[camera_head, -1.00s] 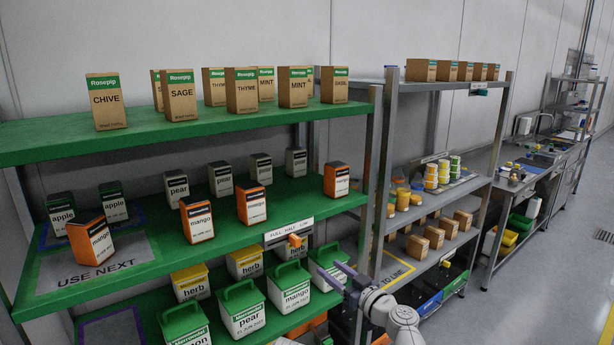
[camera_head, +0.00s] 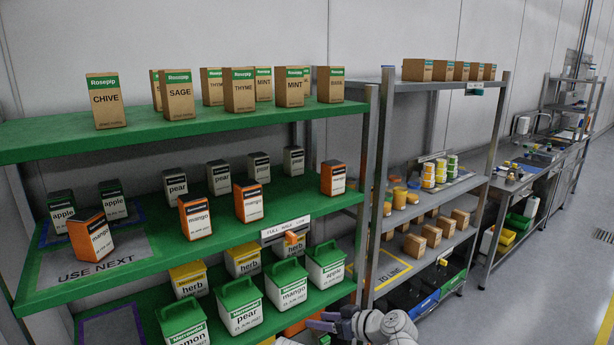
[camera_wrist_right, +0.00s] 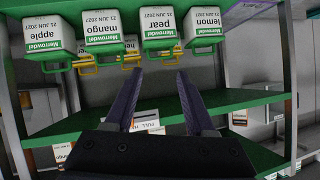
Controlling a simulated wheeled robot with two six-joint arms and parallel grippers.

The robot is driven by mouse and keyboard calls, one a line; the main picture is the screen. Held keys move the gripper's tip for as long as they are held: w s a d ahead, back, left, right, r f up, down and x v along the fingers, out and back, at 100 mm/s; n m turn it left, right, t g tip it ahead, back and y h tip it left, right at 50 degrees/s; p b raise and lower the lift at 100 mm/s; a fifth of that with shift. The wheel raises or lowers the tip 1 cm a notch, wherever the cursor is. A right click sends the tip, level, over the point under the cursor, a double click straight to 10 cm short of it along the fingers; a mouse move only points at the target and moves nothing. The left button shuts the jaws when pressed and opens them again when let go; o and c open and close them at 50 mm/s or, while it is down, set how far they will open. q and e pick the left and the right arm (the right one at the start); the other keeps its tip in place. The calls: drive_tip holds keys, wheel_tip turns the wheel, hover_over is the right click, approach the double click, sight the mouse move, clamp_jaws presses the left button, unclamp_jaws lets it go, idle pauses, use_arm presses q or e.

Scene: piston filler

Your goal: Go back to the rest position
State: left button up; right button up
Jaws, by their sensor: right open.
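My right gripper (camera_head: 322,321) is at the bottom edge of the head view, in front of the green shelf's lower right end. In the right wrist view its two purple fingers (camera_wrist_right: 155,85) are spread apart with nothing between them. That view is upside down and shows the lidded tubs beyond the fingers, including the pear tub (camera_wrist_right: 160,25) and the mango tub (camera_wrist_right: 102,35). The fingers look clear of the tubs. My left gripper is in neither view.
The green shelf unit (camera_head: 230,128) holds boxes, cartons and tubs, with the apple tub (camera_head: 325,263) at the lower right. A grey rack (camera_head: 440,85) stands right of it. Open floor (camera_head: 540,290) lies at the right.

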drive_tip(key=s+d+f+m+g+h, duration=0.7)
drive_tip(key=s+d+f+h, duration=0.2)
drive_tip(key=s+d+f, duration=0.4)
drive_tip(key=s+a+r+n+g+h, duration=0.1)
drive_tip(key=s+a+n, duration=0.2)
drive_tip(key=s+a, duration=0.3)
drive_tip(key=a, duration=0.5)
drive_tip(key=shift+s+r+n+h, duration=0.15)
drive_tip(key=shift+r+n+h, duration=0.05)
drive_tip(key=shift+n+h, duration=0.1)
idle(1.8)
